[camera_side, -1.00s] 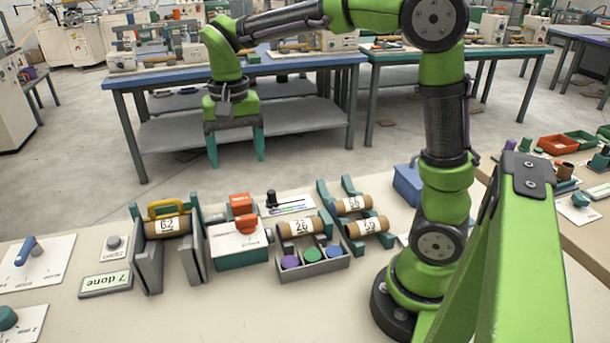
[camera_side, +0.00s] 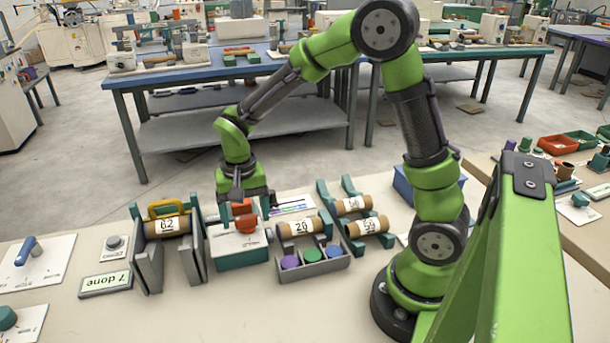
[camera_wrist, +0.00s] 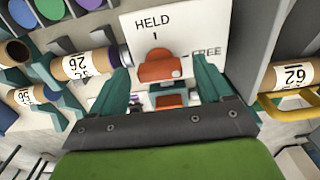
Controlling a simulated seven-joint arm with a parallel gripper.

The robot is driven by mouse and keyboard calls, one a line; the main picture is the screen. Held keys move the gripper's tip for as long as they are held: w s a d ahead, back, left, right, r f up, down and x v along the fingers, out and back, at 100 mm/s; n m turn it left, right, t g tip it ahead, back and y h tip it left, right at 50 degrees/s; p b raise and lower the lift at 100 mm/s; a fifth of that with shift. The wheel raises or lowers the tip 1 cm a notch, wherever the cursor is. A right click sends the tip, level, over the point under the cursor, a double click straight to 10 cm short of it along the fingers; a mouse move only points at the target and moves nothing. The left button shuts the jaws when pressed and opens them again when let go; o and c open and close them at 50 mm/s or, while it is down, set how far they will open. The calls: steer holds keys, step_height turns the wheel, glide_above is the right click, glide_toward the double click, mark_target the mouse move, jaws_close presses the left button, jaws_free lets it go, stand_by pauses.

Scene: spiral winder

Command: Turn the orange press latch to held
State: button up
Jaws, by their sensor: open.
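The orange press latch (camera_side: 245,222) sits on a white plate on top of a teal box. In the wrist view the latch (camera_wrist: 158,66) lies below the word HELD, with FREE marked to its right. Which mark it points to I cannot tell for sure. My gripper (camera_side: 244,213) is open and pointing down over the box. In the wrist view its two teal fingers (camera_wrist: 163,72) stand apart on either side of the latch, with nothing clearly gripped. Whether the fingers touch the latch cannot be told.
A second orange block (camera_wrist: 170,100) shows between the fingers, partly hidden. A roll marked 62 in a grey stand (camera_side: 166,226) with a yellow handle is to the left. Labelled rolls (camera_side: 300,227) and a grey tray (camera_side: 318,268) of coloured caps stand to the right.

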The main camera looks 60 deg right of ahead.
steer(key=c, duration=1)
steer(key=shift+c, duration=0.2)
steer(key=shift+n, duration=0.4)
steer(key=n, duration=1.2)
steer(key=shift+n, duration=0.4)
steer(key=n, duration=0.4)
steer(key=shift+n, duration=0.3)
